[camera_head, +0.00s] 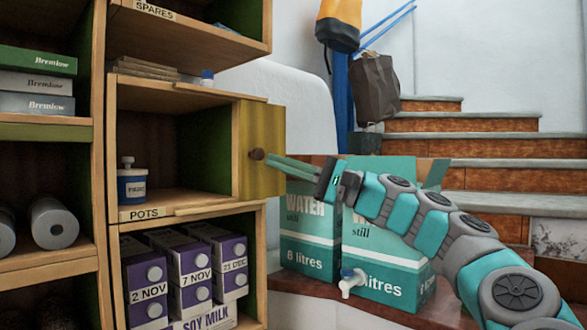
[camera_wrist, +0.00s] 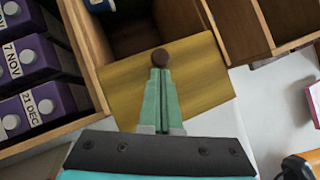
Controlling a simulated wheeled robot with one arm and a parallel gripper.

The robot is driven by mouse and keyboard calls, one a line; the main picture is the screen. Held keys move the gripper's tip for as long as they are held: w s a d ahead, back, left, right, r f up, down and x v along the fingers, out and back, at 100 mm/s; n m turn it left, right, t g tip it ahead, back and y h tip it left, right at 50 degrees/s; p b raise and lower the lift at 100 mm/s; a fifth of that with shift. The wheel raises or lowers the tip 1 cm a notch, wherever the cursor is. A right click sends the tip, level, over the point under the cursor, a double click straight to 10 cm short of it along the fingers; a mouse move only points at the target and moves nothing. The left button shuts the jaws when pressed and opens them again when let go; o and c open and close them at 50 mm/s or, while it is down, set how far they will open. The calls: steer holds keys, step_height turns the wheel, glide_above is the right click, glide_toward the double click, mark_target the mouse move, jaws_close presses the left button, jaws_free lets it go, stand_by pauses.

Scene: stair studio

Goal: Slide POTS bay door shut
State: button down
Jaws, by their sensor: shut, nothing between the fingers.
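The POTS bay is the middle compartment of the wooden shelf unit, with a POTS label (camera_head: 145,213) on its lower edge. Its yellow-green door (camera_head: 266,125) stands at the right end, leaving most of the bay open. The door also shows in the wrist view (camera_wrist: 205,85). A round brown knob (camera_head: 257,154) is on the door, and it shows just beyond my fingertips in the wrist view (camera_wrist: 160,58). My gripper (camera_head: 270,158) is shut and empty, its tips at the knob's right side. Whether they touch it is unclear. A blue-and-white pot (camera_head: 132,184) stands inside the bay at left.
Purple soy milk cartons (camera_head: 190,270) fill the bay below. The SPARES bay (camera_head: 153,10) is above. Teal water boxes (camera_head: 310,235) stand right of the unit, beneath and behind my arm. Stairs (camera_head: 480,150) rise at the back right, with a dark bag (camera_head: 375,88) hanging before them.

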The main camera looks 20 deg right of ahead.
steer(key=shift+a, duration=0.1)
steer(key=s+a, duration=0.5)
steer(key=a, duration=0.5)
steer(key=shift+s, duration=0.4)
